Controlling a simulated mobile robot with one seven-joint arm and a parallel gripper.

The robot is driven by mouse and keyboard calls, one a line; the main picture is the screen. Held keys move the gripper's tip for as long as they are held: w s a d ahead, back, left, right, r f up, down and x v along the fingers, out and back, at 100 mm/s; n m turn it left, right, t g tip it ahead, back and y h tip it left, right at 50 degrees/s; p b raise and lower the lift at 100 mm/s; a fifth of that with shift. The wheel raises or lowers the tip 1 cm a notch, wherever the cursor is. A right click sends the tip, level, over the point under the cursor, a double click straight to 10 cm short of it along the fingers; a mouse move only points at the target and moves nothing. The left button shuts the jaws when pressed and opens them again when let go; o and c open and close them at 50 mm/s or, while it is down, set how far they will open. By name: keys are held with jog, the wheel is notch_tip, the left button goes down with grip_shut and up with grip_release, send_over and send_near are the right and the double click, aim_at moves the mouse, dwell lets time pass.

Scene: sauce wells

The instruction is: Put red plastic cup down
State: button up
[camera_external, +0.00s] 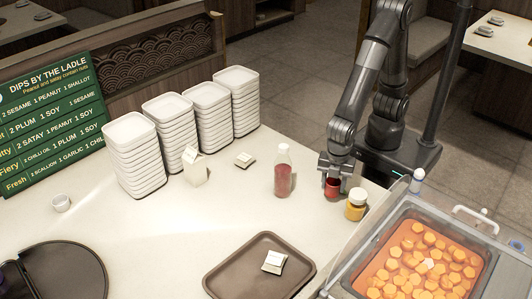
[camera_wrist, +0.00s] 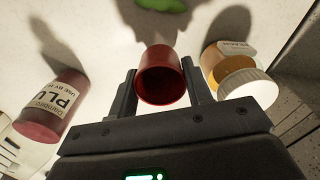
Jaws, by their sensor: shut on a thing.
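The red plastic cup (camera_external: 332,187) is at the right part of the white counter, under my arm, between a red bottle and a small yellow jar. My gripper (camera_external: 334,172) is shut on it from above. In the wrist view the red cup (camera_wrist: 162,76) sits between the two fingers of my gripper (camera_wrist: 162,88), and its open mouth faces the camera. The inside of the cup looks empty. Whether the cup's base touches the counter cannot be told.
A red sauce bottle (camera_external: 283,172) stands left of the cup; a yellow jar (camera_external: 356,204) stands close on its right. A steel pan of orange pieces (camera_external: 420,262) is at front right. A brown tray (camera_external: 222,281) lies in front. The counter's middle (camera_external: 190,225) is clear.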

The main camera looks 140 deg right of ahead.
aim_at(332, 191)
jog(key=shift+f, duration=1.75)
jog(key=o, duration=1)
jog(key=shift+f, duration=0.15)
notch_tip(332, 191, up, 12)
jog(key=r, duration=0.1)
jog(key=s+d+r+m+t, duration=0.1)
jog(key=s+r+t, duration=0.1)
jog(key=s+r, duration=0.2)
jog(key=s+d+r+m+t, duration=0.1)
jog(key=s+r, duration=0.3)
jog(key=s, duration=0.4)
jog(key=s+d+r+m+t, duration=0.1)
jog(key=s+r+m+t, duration=0.1)
jog(key=s+r, duration=0.2)
jog(key=shift+s+d+r+m+t, duration=0.15)
jog(key=shift+s+d, duration=0.05)
jog(key=shift+s, duration=0.55)
jog(key=shift+s+d+r+m+t, duration=0.15)
jog(key=shift+s, duration=0.6)
